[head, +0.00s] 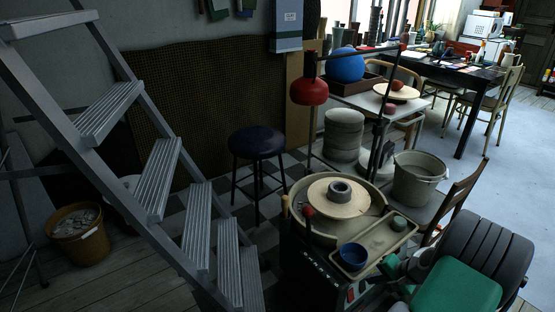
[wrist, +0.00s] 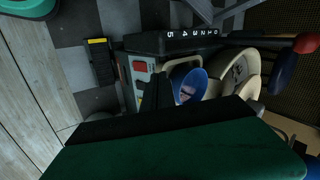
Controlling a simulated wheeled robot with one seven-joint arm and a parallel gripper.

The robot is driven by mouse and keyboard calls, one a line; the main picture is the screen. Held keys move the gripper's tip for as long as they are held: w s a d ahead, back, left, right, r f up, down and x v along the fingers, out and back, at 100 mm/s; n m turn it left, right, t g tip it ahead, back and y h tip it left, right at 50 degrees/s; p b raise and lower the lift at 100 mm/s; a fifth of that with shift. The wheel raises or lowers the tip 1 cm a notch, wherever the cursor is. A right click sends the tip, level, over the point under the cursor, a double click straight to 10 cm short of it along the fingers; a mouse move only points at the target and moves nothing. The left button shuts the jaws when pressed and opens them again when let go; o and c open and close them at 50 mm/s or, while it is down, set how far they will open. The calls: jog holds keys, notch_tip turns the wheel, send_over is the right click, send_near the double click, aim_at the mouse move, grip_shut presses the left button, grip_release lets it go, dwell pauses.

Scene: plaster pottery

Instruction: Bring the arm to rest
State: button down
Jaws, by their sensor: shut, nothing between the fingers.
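My arm (head: 457,285), green with a black ribbed part, is at the lower right of the head view, beside the pottery wheel (head: 310,235). My gripper (wrist: 154,92) shows in the wrist view as dark fingers, shut and empty, in front of the wheel's control panel and near the blue bowl. In the head view its fingertips are hard to make out among the dark parts. A large dark green part of my arm fills the bottom of the wrist view.
A tray (head: 338,262) on the wheel holds a blue bowl (head: 353,256) and a green-grey round piece (head: 398,223). A grey ring-shaped piece (head: 340,190) sits on the wheel head. A bucket (head: 418,180), chair (head: 462,205), stool (head: 257,142) and stepladder (head: 160,180) stand around.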

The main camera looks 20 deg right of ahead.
jog(key=w+a+r+n+g+h+p, duration=0.15)
jog(key=a+r+n+p, duration=0.35)
jog(key=a+r, duration=0.65)
jog(key=w+a+r+n+g+p, duration=0.2)
jog(key=a+r+p, duration=0.4)
jog(key=r, duration=1)
jog(key=s+a+r+n+p, duration=0.2)
jog(key=s+a+r+p, duration=0.2)
jog(key=a+r, duration=0.3)
jog(key=s+a+r+n+h+p, duration=0.1)
jog(key=s+a+r+n+p, duration=0.2)
jog(key=r, duration=0.8)
jog(key=s+a+p, duration=0.2)
jog(key=a+p, duration=0.1)
jog(key=a, duration=0.1)
jog(key=shift+s+a+n, duration=0.15)
jog(key=shift+s+n, duration=0.15)
